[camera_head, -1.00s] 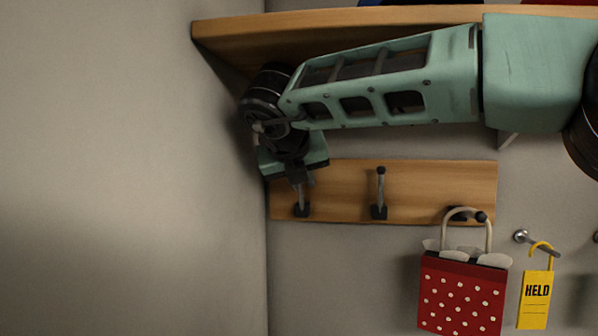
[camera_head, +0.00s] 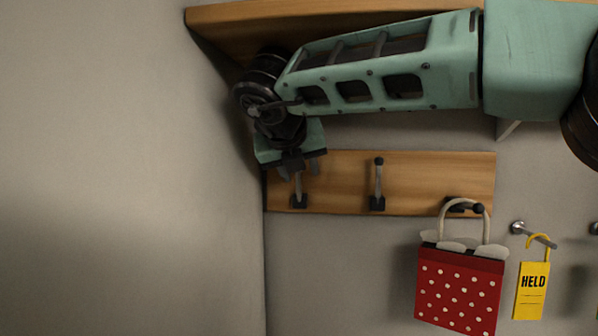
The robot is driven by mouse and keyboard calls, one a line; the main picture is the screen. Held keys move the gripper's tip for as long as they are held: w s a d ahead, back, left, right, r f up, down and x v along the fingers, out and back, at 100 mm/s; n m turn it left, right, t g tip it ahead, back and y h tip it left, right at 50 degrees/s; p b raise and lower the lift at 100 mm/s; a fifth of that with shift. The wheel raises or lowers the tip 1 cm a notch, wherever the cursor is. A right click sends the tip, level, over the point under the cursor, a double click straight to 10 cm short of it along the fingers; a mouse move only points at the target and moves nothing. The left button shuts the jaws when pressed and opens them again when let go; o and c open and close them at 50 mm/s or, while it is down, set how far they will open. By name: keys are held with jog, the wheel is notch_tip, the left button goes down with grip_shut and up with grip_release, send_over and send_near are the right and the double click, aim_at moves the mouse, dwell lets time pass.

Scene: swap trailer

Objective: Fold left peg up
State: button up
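The left peg (camera_head: 299,190) is on the left end of the wooden peg rail (camera_head: 338,190). Its shaft stands upright from a dark base, and its top end is hidden at my gripper. My gripper (camera_head: 300,170) points down from above, with its dark fingertips apart on either side of the peg's upper part. The fingers appear open; whether they touch the peg cannot be told. The middle peg (camera_head: 378,182) stands upright with a dark knob on top. The right peg (camera_head: 477,208) sticks outward and carries a red polka-dot bag (camera_head: 458,290) by its pale handle.
A wooden shelf (camera_head: 225,18) runs above my arm. A bare side wall (camera_head: 120,170) stands close to the left of the rail. A yellow "HELD" tag (camera_head: 531,291) hangs from a metal hook (camera_head: 530,232) at the right.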

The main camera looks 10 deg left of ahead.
jog(key=shift+s+b, duration=0.4)
jog(key=s+a+b, duration=0.1)
jog(key=s+b, duration=0.4)
jog(key=s, duration=0.7)
jog(key=shift+a+r, duration=0.2)
jog(key=shift+r, duration=0.05)
